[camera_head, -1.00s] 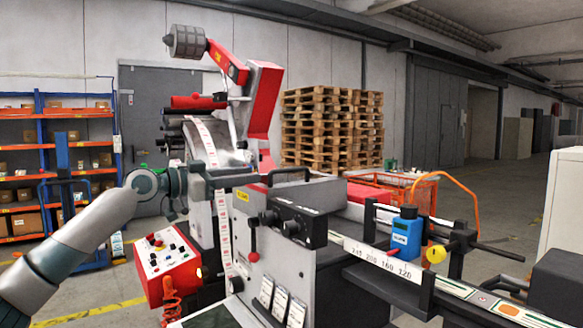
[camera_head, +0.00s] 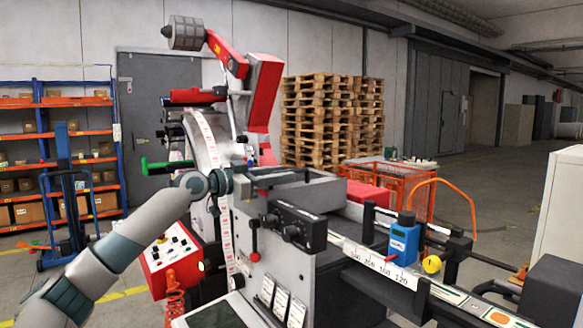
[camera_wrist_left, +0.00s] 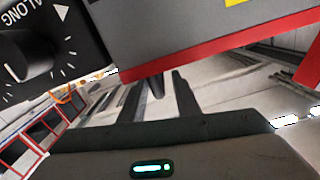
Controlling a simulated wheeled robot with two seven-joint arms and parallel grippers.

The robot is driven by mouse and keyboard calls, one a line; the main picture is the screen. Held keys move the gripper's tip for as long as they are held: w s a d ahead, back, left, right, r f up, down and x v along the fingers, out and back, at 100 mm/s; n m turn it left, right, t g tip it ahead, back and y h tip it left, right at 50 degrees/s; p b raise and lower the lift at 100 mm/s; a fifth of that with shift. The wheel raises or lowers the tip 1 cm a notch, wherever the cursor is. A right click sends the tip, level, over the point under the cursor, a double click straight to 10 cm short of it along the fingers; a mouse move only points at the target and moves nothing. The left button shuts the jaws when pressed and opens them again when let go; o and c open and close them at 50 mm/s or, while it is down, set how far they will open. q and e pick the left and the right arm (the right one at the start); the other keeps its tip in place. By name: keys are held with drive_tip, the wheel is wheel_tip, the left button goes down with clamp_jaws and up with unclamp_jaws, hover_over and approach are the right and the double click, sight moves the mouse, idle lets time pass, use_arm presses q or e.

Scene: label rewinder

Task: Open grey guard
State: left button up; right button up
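The grey guard (camera_head: 312,193) is a grey box-like cover on top of the label rewinder, with a black bar handle (camera_head: 285,178) along its upper side. It looks lowered. My left gripper (camera_head: 248,180) is at the left end of the guard, near the handle, and is partly lost against the machine. In the left wrist view its two fingers (camera_wrist_left: 158,95) stand apart, with a short dark piece between their tips; I cannot tell whether this is the handle. A grey panel with a red edge (camera_wrist_left: 215,50) is close above the fingers. My right gripper is out of view.
A black knob panel (camera_head: 293,228) is on the machine front; a knob (camera_wrist_left: 28,55) shows close in the left wrist view. The red arm (camera_head: 262,92) rises behind. A red control box (camera_head: 170,262) stands lower left.

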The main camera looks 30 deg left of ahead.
sight(304, 170)
use_arm(q)
drive_tip(key=shift+p+x, duration=0.6)
drive_tip(key=shift+x, duration=1.35)
drive_tip(key=shift+r, duration=0.1)
clamp_jaws()
